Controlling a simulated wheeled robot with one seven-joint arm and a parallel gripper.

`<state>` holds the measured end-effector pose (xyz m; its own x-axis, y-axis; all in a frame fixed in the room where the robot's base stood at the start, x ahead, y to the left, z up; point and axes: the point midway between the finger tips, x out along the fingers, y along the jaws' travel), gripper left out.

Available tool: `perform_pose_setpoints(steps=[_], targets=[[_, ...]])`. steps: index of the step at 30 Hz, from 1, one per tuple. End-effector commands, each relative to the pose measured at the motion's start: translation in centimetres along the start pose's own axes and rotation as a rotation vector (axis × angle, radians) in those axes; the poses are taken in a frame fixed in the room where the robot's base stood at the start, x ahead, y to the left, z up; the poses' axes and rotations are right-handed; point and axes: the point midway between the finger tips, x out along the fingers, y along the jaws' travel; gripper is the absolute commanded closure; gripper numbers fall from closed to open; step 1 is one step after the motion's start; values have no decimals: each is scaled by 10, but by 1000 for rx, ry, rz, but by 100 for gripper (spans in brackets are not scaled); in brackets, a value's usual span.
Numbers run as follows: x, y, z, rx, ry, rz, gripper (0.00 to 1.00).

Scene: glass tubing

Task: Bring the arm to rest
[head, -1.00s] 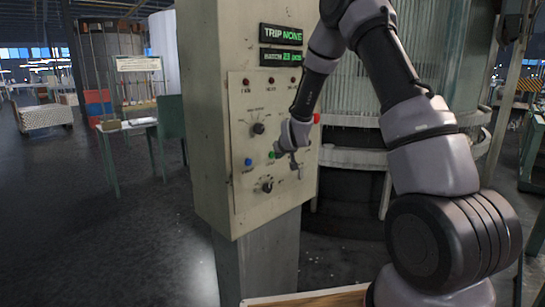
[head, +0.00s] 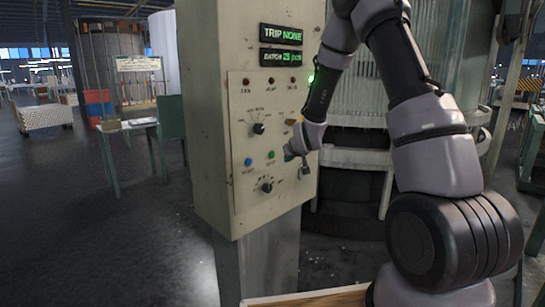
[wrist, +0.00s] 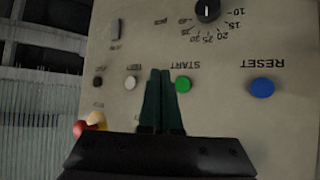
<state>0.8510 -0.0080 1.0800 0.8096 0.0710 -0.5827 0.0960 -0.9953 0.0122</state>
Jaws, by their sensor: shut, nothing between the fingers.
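My gripper (head: 297,164) is in front of the lower right of the control panel (head: 235,190) in the head view. It is to the right of the green START button (head: 271,155). In the wrist view, where the panel lettering is upside down, my gripper's dark fingers (wrist: 161,72) are together and empty. They point at bare panel between the green START button (wrist: 183,84) and a white button (wrist: 130,82). I cannot tell how far the tips are from the panel. My arm (head: 435,150) reaches in from the right.
The blue RESET button (head: 248,162), a lower dial (head: 267,188) and an upper dial (head: 258,128) are nearby. A red and yellow knob (wrist: 92,122) is close left of my gripper in the wrist view. A ribbed glass enclosure (head: 355,90) stands behind my arm. Open floor (head: 130,240) lies left.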

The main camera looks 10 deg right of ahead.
Motion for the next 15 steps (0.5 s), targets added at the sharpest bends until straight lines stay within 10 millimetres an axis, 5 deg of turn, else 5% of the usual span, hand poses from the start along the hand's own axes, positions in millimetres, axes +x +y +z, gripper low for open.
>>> perform_pose_setpoints(steps=[8,11,15], targets=[[-8,2,-7,9,-3,1,100],[-31,6,-21,32,-15,1,100],[-88,14,-46,91,-51,0,100]])
